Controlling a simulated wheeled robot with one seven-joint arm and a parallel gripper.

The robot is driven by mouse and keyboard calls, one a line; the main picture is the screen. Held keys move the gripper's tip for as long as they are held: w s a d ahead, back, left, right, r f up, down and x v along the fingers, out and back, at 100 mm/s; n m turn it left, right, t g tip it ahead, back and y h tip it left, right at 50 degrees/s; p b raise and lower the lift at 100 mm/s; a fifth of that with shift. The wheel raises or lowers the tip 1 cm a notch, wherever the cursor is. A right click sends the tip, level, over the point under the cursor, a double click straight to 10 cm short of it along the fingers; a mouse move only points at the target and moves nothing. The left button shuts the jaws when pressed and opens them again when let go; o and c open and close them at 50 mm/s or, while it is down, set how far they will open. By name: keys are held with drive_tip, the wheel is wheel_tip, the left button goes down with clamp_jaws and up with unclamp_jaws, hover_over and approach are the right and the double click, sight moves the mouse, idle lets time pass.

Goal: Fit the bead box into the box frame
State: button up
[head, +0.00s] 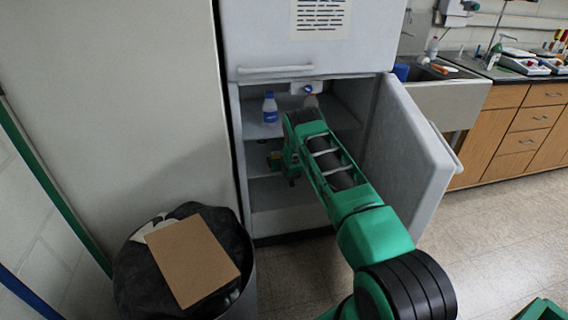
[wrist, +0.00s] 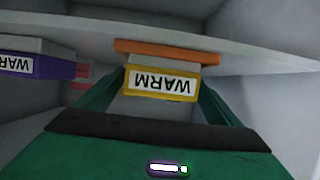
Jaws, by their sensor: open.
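A small box with a yellow-edged WARM label (wrist: 162,84) and an orange strip above it is in the middle of the wrist view. I cannot tell whether it is the bead box. My gripper (wrist: 160,92) is open, with one green finger on each side of this box; contact is not clear. In the head view my gripper (head: 290,166) is inside the open fridge, at the lower shelf, largely hidden by my arm. A purple-edged box (wrist: 36,64) with a similar label is to the left in the wrist view. I cannot pick out the box frame.
The fridge door (head: 412,150) stands open right of my arm. A blue-labelled bottle (head: 270,107) stands on the upper shelf. A bin (head: 250,290) with a cardboard sheet (head: 192,260) on top is at lower left. A sink and drawers are at right.

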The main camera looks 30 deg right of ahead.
drive_tip(key=v, duration=1.1)
drive_tip(key=s+d+r+g, duration=0.1)
drive_tip(key=s+r+g, duration=0.15)
drive_tip(key=r, duration=0.45)
drive_tip(key=s+d+r+g, duration=0.1)
drive_tip(key=s+r, duration=0.3)
drive_tip(key=r, duration=0.3)
drive_tip(key=s+r+m+g, duration=0.2)
drive_tip(key=s+r+g, duration=0.1)
drive_tip(key=s+r, duration=0.95)
drive_tip(key=s+a+r+g+y, duration=0.1)
drive_tip(key=s+a, duration=0.3)
drive_tip(key=s, duration=1)
drive_tip(key=s+a+r+g+y, duration=0.1)
drive_tip(key=s+a+r+g, duration=0.2)
drive_tip(key=s, duration=1.1)
drive_tip(key=s+a+r+m+g+y, duration=0.1)
drive_tip(key=s+a+r, duration=0.3)
drive_tip(key=s, duration=1.1)
drive_tip(key=shift+a+g+y, duration=0.4)
drive_tip(key=shift+a+g, duration=0.25)
drive_tip(key=shift+a, duration=0.55)
drive_tip(key=shift+s, duration=0.1)
